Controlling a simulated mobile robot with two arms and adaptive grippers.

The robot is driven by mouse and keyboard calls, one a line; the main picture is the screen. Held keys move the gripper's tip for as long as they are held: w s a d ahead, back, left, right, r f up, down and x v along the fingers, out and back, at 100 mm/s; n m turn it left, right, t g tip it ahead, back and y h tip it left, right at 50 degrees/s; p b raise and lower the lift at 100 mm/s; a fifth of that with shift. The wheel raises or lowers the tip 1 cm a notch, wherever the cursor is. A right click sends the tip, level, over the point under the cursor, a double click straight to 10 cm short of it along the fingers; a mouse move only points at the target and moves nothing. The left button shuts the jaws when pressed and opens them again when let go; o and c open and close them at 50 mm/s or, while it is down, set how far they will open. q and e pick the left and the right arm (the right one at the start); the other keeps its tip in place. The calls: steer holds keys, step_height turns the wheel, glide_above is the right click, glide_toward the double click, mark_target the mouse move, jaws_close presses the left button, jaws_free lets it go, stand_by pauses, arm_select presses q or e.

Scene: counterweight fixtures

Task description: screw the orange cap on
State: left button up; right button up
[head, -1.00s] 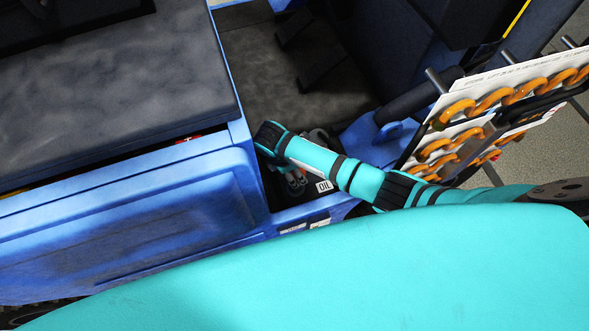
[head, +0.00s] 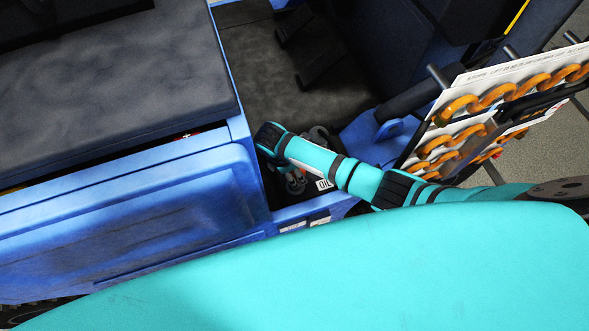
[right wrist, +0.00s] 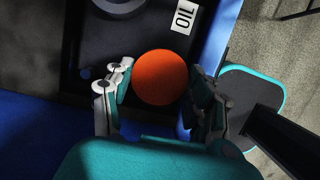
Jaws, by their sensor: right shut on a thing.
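The orange cap (right wrist: 160,78) shows as a round orange disc in the middle of the right wrist view. The fingers of my right gripper (right wrist: 161,82) stand on its left and right sides, and the gripper is shut on it. In the head view my right gripper (head: 295,183) reaches down into a dark bay of the blue vehicle, partly behind my arm; the cap cannot be made out there. A white OIL label (right wrist: 184,17) lies beyond the cap. What is under the cap is hidden, so its seating cannot be told. My left gripper is not in view.
The bay is narrow, with a blue body panel (head: 130,220) at its left and a blue rim (head: 300,211) in front. A dark seat pad (head: 110,85) is at upper left. A rack with orange chains (head: 500,95) stands close to my right arm.

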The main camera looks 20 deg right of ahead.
steer(key=shift+f, duration=0.2)
steer(key=shift+f, duration=0.15)
steer(key=o, duration=1)
step_height(320, 180, up, 10)
steer(key=shift+r, duration=0.1)
